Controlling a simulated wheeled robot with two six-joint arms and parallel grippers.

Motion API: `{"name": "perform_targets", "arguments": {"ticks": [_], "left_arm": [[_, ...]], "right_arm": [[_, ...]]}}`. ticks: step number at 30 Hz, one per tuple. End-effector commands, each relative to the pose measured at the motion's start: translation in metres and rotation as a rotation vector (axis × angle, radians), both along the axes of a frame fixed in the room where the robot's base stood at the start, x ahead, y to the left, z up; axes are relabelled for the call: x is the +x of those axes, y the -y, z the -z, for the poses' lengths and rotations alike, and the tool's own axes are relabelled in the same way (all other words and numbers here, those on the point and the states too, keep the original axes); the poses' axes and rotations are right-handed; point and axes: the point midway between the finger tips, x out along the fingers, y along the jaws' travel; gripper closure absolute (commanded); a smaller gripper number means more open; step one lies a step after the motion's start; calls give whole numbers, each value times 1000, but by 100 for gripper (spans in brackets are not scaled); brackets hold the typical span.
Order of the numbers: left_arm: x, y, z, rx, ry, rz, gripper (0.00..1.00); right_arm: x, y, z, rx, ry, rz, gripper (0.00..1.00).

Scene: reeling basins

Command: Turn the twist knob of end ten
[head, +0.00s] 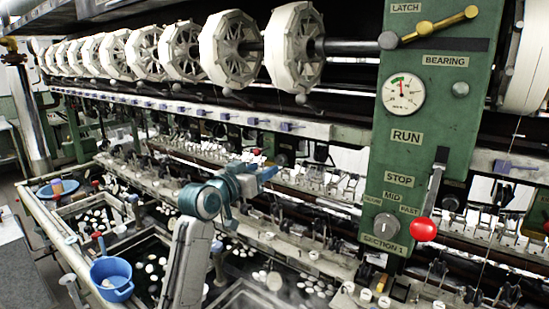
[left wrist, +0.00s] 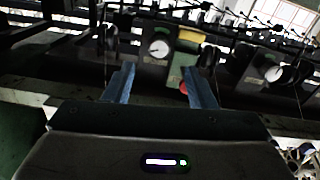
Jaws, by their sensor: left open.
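My left gripper (head: 267,173) reaches over the basins toward the machine's row of small units in the head view. In the left wrist view, its two blue fingers (left wrist: 159,68) are apart with nothing between them. Past the fingertips stands a dark unit with a white dial (left wrist: 160,48), and a black round knob (left wrist: 211,58) sits to the right of the dial. A red part (left wrist: 184,88) shows beside the right finger. No readable number marks end ten, so I cannot tell which knob belongs to it. My right gripper is not in view.
A green panel (head: 435,110) carries a gauge, a grey speed knob (head: 385,224) and a red-ended lever (head: 424,228). White reels (head: 293,47) hang above.

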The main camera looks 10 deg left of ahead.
Motion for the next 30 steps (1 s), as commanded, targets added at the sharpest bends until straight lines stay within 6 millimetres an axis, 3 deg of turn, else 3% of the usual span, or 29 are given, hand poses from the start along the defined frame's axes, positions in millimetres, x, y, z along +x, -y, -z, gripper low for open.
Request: {"name": "perform_targets", "arguments": {"ticks": [1, 9, 22, 29, 30], "left_arm": [[10, 5, -5, -3, -3, 1, 49], [48, 20, -3, -1, -1, 0, 49], [57, 24, 0, 1, 0, 0, 49], [57, 24, 0, 1, 0, 0, 92], [57, 24, 0, 1, 0, 0, 94]], "right_arm": [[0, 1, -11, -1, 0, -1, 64], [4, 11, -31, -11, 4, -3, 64], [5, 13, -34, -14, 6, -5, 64], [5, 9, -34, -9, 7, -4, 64], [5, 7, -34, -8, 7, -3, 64]]}}
